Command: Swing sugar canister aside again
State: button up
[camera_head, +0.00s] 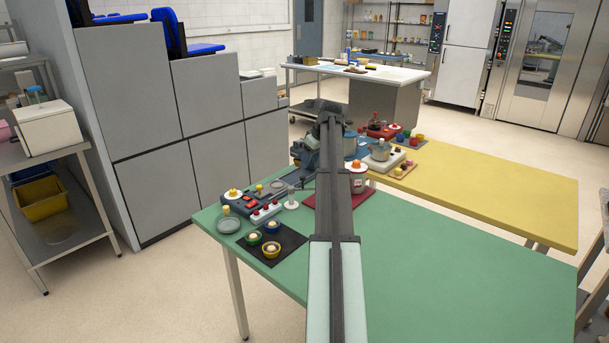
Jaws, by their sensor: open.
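My gripper (309,157) is at the arm's far end, low among the things at the table's back edge. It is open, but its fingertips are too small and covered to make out. I see nothing held in it.
A red and grey block with knobs (250,205) and a black mat (274,243) with small bowls lie left of my arm. The green table's front right (450,270) is clear.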

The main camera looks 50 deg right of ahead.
aim_at(303, 177)
jog(key=x, duration=0.8)
grip_shut()
dwell(0.4)
